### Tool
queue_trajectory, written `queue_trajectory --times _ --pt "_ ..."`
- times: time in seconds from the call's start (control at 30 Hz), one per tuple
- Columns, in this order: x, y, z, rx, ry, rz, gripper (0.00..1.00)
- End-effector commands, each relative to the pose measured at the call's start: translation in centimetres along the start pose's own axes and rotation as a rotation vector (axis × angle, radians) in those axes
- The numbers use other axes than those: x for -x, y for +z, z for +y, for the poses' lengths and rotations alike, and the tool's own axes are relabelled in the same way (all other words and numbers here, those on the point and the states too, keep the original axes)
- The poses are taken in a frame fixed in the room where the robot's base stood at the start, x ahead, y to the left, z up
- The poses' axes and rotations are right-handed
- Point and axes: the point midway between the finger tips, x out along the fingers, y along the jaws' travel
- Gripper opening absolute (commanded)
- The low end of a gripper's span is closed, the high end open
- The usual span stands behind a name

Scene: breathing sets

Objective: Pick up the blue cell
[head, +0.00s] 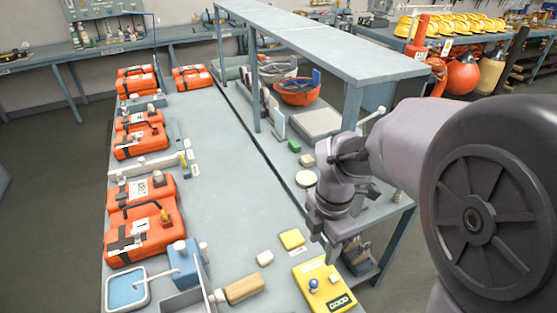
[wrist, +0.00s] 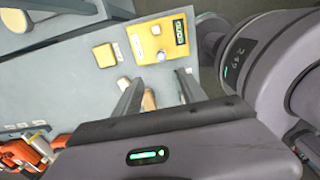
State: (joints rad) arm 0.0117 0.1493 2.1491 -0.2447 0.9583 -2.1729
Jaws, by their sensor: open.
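A small blue round-topped piece (head: 313,284) stands on the yellow box marked GOOD (head: 318,272) at the bench's near right; it looks like the blue cell, but I cannot be sure. My gripper (head: 347,250) hangs over the right edge of the bench, above and behind the yellow box. In the wrist view, my gripper (wrist: 160,85) is open, and nothing appears held between its fingers.
A yellow pad (head: 292,239) and a cream block (head: 265,258) lie left of the yellow box. A blue box with a white cap (head: 183,262) and a blue tray (head: 126,288) stand near left. Orange cases (head: 140,235) line the left edge. A raised shelf (head: 330,42) runs along the right. The bench middle is clear.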

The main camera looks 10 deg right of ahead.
Motion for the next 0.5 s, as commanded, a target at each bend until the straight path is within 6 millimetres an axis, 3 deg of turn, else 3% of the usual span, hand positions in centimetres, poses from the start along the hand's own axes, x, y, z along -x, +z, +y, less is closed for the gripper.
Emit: queue_trajectory --times 0.13,0.4,0.5 --pt "-2.0 0.3 0.3 0.120 -0.026 0.002 0.48" --pt "-10.4 0.2 0.0 0.117 -0.027 0.004 0.48" --pt "-12.3 0.2 0.0 0.117 -0.026 0.003 0.48"
